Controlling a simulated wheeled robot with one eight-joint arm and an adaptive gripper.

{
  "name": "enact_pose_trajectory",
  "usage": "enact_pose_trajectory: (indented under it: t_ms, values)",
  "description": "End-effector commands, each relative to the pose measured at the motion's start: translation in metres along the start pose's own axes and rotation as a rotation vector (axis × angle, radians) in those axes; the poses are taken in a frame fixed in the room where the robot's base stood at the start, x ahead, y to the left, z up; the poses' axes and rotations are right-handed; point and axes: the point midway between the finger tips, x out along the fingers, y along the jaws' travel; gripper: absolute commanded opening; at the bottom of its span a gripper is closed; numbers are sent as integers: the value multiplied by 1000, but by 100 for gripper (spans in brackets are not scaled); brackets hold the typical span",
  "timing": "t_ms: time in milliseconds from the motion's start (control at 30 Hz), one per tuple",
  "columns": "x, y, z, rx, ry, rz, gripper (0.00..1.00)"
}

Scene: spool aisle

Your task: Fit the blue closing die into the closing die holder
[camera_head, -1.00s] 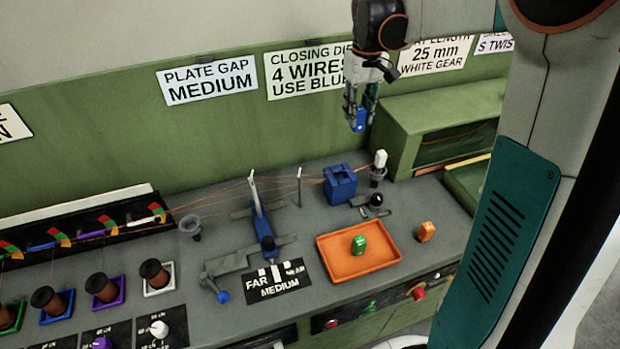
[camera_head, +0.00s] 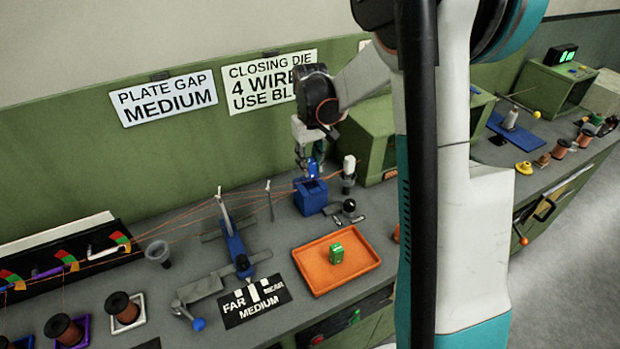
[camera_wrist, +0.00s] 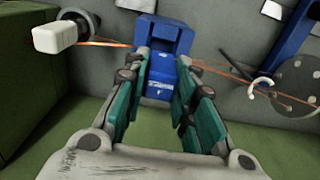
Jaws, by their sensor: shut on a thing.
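The blue closing die (camera_head: 313,169) is held upright in my gripper (camera_head: 309,164), just above the blue closing die holder (camera_head: 312,201) on the bench. In the wrist view the die (camera_wrist: 160,83) sits between the two teal-padded fingers of my gripper (camera_wrist: 161,78). The holder (camera_wrist: 157,36) shows right beyond the die there. The two overlap in the picture, and I cannot tell whether the die touches the holder.
An orange tray (camera_head: 308,279) with a green die (camera_head: 336,253) lies in front. A white-topped post (camera_head: 348,170) stands right of the holder. Orange wires run leftward past a thin upright pin (camera_head: 269,200) and the blue slide (camera_head: 236,248). A green cabinet (camera_head: 368,125) stands behind.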

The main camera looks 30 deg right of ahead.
Motion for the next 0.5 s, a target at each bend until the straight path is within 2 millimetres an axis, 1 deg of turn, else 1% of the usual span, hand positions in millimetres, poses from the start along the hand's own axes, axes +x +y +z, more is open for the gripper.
enact_pose_trajectory:
  t_ms: [167,267,400,500]
  values:
    - [10,0,0,0,0,0,0]
    - [22,0,0,0,0,0,0]
    - [43,0,0,0,0,0,0]
    - [49,0,0,0,0,0,0]
